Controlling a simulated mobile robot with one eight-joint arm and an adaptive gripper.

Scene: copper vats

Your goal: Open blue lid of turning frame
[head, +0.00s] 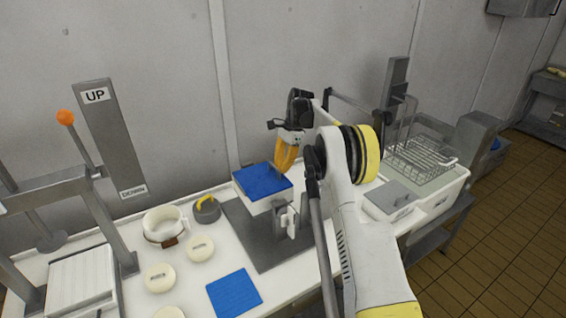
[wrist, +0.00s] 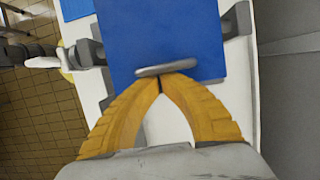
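The blue lid (head: 262,180) lies flat on a white box-shaped mould (head: 262,202) in the turning frame (head: 291,222), and it looks closed. In the wrist view the blue lid (wrist: 170,35) fills the top middle, with a grey handle (wrist: 166,69) at its near edge. My gripper (head: 281,166) is over the lid's far right side, pointing down. In the wrist view my gripper (wrist: 160,82) has its yellow fingers brought together, tips meeting right at the handle. I see no clear hold on the handle; the contact is partly hidden.
A blue mat (head: 234,292) lies on the white table. Several round white pieces (head: 160,277), a white mug-like vessel (head: 165,227) and a grey weight with a yellow handle (head: 207,208) stand left. A lever press (head: 108,140) is far left. A wire basket (head: 420,158) is right.

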